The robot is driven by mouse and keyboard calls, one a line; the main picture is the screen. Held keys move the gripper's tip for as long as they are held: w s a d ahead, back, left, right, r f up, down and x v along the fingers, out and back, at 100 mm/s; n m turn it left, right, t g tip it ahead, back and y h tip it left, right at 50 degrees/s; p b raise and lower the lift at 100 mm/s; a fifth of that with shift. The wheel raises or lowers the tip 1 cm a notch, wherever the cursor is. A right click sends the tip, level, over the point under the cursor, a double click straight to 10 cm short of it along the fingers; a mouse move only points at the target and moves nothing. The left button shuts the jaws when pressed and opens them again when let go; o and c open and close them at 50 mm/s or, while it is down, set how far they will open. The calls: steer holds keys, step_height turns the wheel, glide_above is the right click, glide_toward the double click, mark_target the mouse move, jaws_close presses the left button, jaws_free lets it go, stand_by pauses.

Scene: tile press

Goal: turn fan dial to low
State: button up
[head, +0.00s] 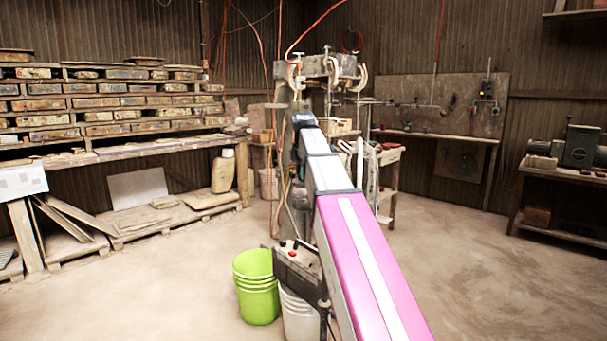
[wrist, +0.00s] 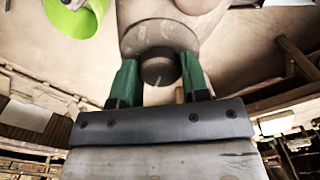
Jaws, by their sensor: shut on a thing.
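In the wrist view, my gripper (wrist: 159,64) has its two green fingers on either side of a dark round dial (wrist: 158,72). The jaws are shut on it. The dial sits on the end of a larger grey-brown cylindrical housing (wrist: 158,37). No low marking can be read, and I cannot tell which setting the dial points to. In the head view, my arm reaches up to the tile press (head: 325,68). The arm hides the dial and my fingertips there.
A loaded shelf bench (head: 150,151) is at left, and a bench with a machine (head: 580,147) at right. The floor at right is clear.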

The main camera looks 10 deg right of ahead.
steer(key=shift+m, duration=0.3)
steer(key=m, duration=0.3)
steer(key=shift+m, duration=0.3)
steer(key=m, duration=0.4)
steer(key=shift+m, duration=0.4)
steer(key=o, duration=0.9)
steer(key=shift+o, duration=0.2)
